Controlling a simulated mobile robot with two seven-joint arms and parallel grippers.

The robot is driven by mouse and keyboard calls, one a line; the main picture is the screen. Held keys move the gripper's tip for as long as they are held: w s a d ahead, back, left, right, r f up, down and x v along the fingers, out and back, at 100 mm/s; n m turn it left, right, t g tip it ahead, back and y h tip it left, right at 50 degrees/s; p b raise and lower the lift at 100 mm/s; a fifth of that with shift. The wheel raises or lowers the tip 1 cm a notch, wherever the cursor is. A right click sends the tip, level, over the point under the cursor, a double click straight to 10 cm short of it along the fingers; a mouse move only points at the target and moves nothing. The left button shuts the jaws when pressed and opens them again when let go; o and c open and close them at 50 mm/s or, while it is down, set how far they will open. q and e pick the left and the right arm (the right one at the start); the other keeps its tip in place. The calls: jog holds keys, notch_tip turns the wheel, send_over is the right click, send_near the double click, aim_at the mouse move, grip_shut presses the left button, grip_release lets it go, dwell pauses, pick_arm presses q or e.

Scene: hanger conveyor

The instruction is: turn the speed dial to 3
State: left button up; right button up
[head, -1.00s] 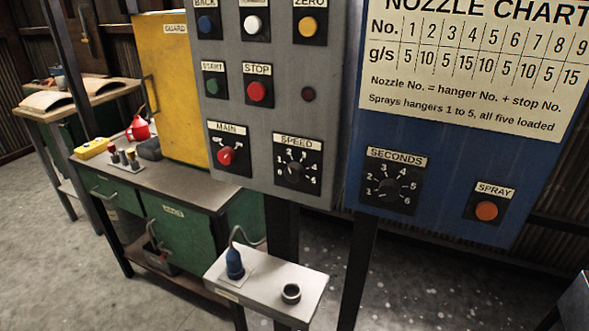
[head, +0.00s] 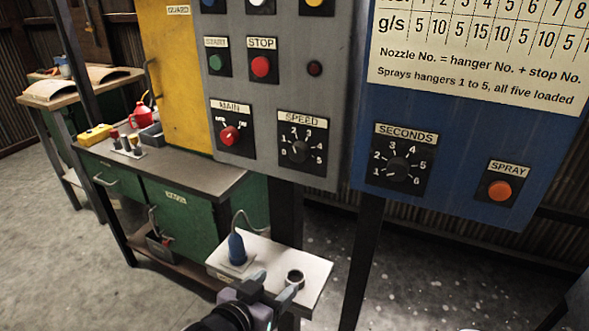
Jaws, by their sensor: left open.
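The speed dial (head: 299,151) is a dark round knob on a black plate under the SPEED label, low on the grey control panel (head: 345,100). Numbers ring it; its pointer is too small for me to read surely. My left gripper (head: 273,287) has its fingers apart and empty at the bottom of the head view. It shows in front of the small white shelf, well below the dial and apart from it. My right gripper is not in view.
The red MAIN switch (head: 229,135) sits left of the dial and the SECONDS dial (head: 397,169) right of it on a blue panel. The shelf (head: 313,266) below carries a blue plug-like piece (head: 237,249) and a dark ring (head: 295,277). A green workbench (head: 180,230) stands left.

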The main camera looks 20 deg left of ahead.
pick_arm(q)
jog(key=w+r+n+t+b, duration=0.15)
jog(key=w+r, duration=0.25)
jog(key=r, duration=0.5)
jog(key=n+t+y+b, duration=0.1)
jog(key=n+t+b, duration=0.1)
jog(key=t, duration=0.1)
send_near(297, 156)
jog(key=w, duration=0.7)
jog(key=shift+d, duration=0.2)
jog(key=shift+w, duration=0.8)
jog(key=shift+m, duration=0.25)
jog(key=c, duration=1.1)
